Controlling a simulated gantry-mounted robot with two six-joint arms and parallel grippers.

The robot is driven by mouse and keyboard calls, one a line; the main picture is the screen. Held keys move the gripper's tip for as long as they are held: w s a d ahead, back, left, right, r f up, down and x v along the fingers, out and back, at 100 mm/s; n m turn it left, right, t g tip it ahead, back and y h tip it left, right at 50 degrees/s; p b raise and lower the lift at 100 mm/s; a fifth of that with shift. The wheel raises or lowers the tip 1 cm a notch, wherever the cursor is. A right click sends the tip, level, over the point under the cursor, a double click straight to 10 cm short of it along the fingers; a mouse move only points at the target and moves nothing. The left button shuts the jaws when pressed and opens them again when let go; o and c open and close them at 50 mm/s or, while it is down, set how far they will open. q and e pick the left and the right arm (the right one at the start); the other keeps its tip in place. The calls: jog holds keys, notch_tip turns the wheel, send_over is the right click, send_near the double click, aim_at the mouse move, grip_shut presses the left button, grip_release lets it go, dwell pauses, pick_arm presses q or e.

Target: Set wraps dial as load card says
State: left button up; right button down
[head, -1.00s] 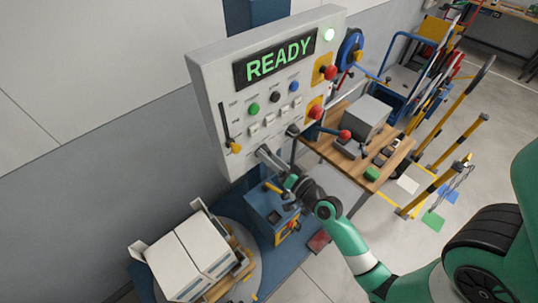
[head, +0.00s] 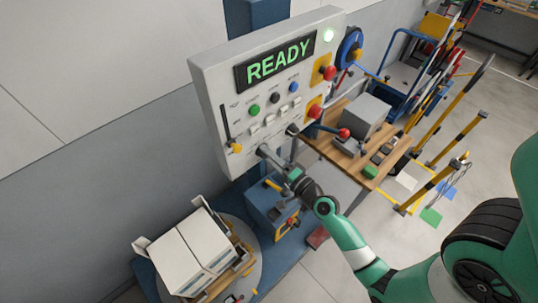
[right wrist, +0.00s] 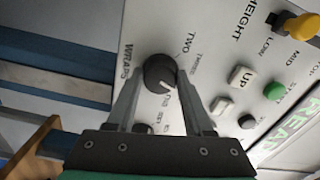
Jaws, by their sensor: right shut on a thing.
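The wraps dial (right wrist: 160,72) is a round black knob with a white pointer mark on the pale control panel (head: 208,95). In the right wrist view the word WRAPS is printed beside it, with TWO and other number words around it. The pointer faces down-right in that view; I cannot tell for sure which word it marks. My right gripper (right wrist: 158,88) is shut on the dial, one finger on each side. In the head view the right gripper (head: 272,158) reaches the panel's lower edge and mostly hides the dial. I cannot make out the load card. My left gripper is not in view.
The panel's display (head: 275,60) reads READY and a green lamp is lit. A yellow-knobbed slider (head: 236,148), buttons and red-knobbed levers are nearby. White boxes (head: 190,250) stand on a turntable below. A wooden bench (head: 335,153) with a grey box is on the right.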

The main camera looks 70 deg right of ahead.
dwell(0.4)
jog(key=shift+c, duration=1.4)
grip_release()
jog(key=b+v, duration=0.4)
jog(key=v, duration=0.7)
jog(key=shift+s+a+b, duration=0.2)
jog(key=shift+s+b, duration=0.05)
jog(key=shift+b, duration=0.05)
jog(key=shift+r, duration=0.1)
